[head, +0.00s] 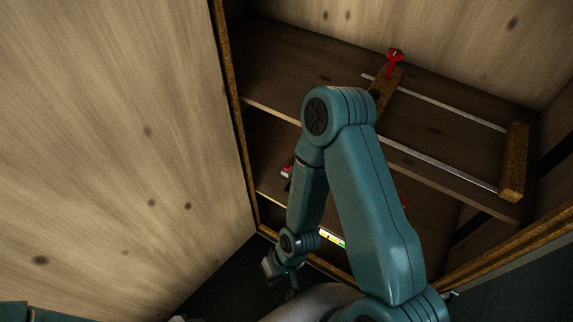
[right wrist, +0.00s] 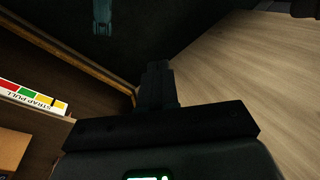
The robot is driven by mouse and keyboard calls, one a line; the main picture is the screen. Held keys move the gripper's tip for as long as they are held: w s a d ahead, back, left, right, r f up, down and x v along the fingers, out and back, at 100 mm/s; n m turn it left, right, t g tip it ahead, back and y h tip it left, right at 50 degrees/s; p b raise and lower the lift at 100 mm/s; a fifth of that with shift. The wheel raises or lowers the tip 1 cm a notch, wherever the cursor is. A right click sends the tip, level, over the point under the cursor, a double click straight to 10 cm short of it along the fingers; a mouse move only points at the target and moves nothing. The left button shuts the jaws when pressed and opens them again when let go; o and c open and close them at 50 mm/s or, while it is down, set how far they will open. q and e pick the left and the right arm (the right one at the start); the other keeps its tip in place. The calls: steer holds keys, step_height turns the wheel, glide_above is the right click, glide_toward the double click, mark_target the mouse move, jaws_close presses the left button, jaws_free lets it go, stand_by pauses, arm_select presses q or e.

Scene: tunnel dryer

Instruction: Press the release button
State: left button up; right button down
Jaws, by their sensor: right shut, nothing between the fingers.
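My right arm crosses the head view, with its elbow in front of the shelves and its forearm hanging down. My right gripper (head: 275,270) is low at the cabinet's front, near the inner edge of the pale wooden panel. In the right wrist view its dark fingers (right wrist: 157,82) are shut and empty. A small red and white part (head: 286,172) sits left of the forearm, in the cabinet's lower space. I cannot tell whether it is the release button. No button shows clearly in the right wrist view. My left gripper is not in view.
A label strip reading "STRAP PULL" (right wrist: 35,98) lies left of the fingers. A red fitting (head: 393,62) stands on a wooden bar across metal rails on the upper shelf (head: 290,55). The large wooden panel (head: 120,150) fills the left. Dark floor lies below.

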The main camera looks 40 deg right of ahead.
steer(key=w+d+f+m+t+h+b, duration=0.2)
steer(key=w+d+f+m+t+b, duration=0.15)
steer(key=w+d, duration=0.45)
steer(key=w+d+f+m+t+h+b, duration=0.2)
steer(key=w+d+f+m+b, duration=0.15)
steer(key=w, duration=0.95)
steer(key=w+d+r+m+t+h+b, duration=0.1)
steer(key=w+d+r+m+h+b, duration=0.1)
steer(key=w+d, duration=0.5)
steer(key=w+d+r+m+t+h+b, duration=0.1)
steer(key=w+d+r+m+h+b, duration=0.1)
steer(key=w+d, duration=0.4)
steer(key=d+r+m+b, duration=0.1)
steer(key=d+m, duration=0.1)
steer(key=d, duration=0.2)
steer(key=shift+w+d+r+h, duration=0.25)
steer(key=shift+w+d+h, duration=0.1)
steer(key=shift+d+h, duration=0.05)
